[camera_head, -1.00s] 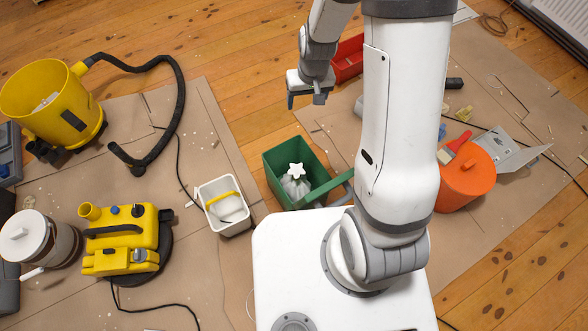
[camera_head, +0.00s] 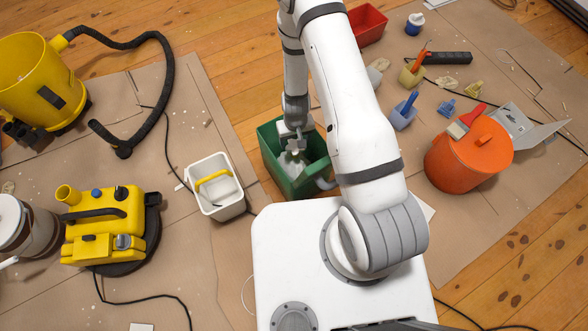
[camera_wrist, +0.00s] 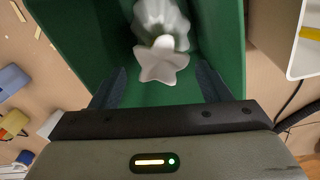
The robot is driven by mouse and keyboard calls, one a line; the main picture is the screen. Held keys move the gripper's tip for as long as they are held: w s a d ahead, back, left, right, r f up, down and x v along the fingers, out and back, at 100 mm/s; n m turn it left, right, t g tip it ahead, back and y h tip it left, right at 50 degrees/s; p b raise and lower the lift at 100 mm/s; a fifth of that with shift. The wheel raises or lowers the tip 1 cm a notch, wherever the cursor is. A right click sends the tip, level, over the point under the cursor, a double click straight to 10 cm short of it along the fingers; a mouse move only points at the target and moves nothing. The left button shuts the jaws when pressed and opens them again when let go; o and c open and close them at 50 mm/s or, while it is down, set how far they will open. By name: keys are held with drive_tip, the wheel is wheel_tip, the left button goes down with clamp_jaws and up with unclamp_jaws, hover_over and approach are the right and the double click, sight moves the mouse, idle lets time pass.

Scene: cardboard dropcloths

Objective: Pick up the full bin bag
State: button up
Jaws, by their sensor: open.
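The bin bag is pale grey-white with a star-shaped tied top. It sits inside a green bin (camera_head: 268,137) in the middle of the head view, partly hidden by my gripper. In the wrist view the bag (camera_wrist: 162,58) shows with its knotted top towards me, between the green walls (camera_wrist: 95,50). My gripper (camera_head: 293,148) is over the bin opening. In the wrist view its two dark fingers (camera_wrist: 160,88) are apart, one on each side below the bag's top. Nothing is between the fingertips that I can see as gripped.
A white bucket with a yellow handle (camera_head: 216,188) stands just left of the bin. A red crate (camera_head: 368,24) is behind, an orange bucket (camera_head: 467,160) to the right. A yellow machine (camera_head: 105,222) and yellow vacuum (camera_head: 38,82) are at left. Cardboard covers the floor.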

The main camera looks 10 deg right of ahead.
sight(293, 160)
drive_tip(key=shift+f+b, duration=4.45)
drive_tip(key=shift+f, duration=0.45)
drive_tip(key=shift+r, duration=0.1)
drive_tip(key=shift+c, duration=0.5)
drive_tip(key=shift+s, duration=0.1)
drive_tip(key=c, duration=1.4)
clamp_jaws()
drive_tip(key=shift+r, duration=0.1)
